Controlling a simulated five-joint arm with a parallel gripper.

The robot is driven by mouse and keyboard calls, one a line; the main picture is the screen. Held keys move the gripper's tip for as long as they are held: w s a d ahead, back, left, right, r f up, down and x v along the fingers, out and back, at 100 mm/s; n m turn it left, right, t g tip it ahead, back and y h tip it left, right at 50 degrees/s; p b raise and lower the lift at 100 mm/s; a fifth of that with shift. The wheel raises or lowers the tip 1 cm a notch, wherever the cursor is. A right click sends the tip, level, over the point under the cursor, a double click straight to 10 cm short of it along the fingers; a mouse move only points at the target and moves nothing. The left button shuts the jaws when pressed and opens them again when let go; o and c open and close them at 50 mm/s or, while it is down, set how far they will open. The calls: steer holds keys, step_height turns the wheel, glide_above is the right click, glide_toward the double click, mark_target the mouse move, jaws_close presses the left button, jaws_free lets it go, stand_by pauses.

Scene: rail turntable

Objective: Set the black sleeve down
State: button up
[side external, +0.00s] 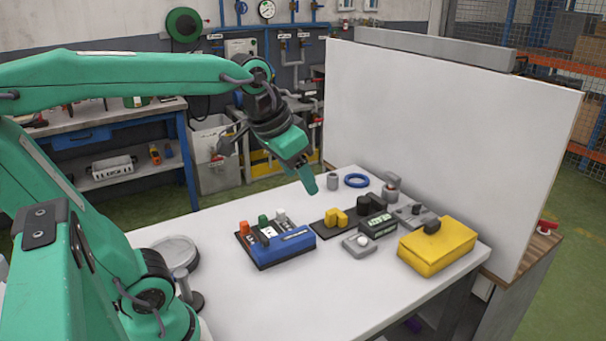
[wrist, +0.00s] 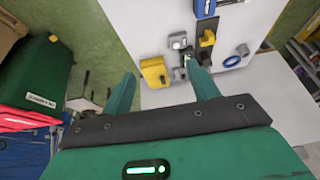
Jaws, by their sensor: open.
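My gripper (side external: 307,184) hangs above the far side of the white table, with its fingers pointing down. The wrist view shows the two green fingers (wrist: 163,88) wide apart with nothing between them. No clearly black sleeve can be picked out. A small, dark grey, sleeve-like cylinder (side external: 333,181) stands upright on the table near the fingers in the side view. It also shows in the wrist view (wrist: 242,49).
A tall white panel (side external: 450,130) stands behind.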

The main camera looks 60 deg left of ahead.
steer(key=s+d+f, duration=0.1)
steer(key=s+f, duration=0.4)
steer(key=s, duration=0.2)
steer(key=shift+d+t, duration=0.15)
steer(key=shift+t, duration=0.25)
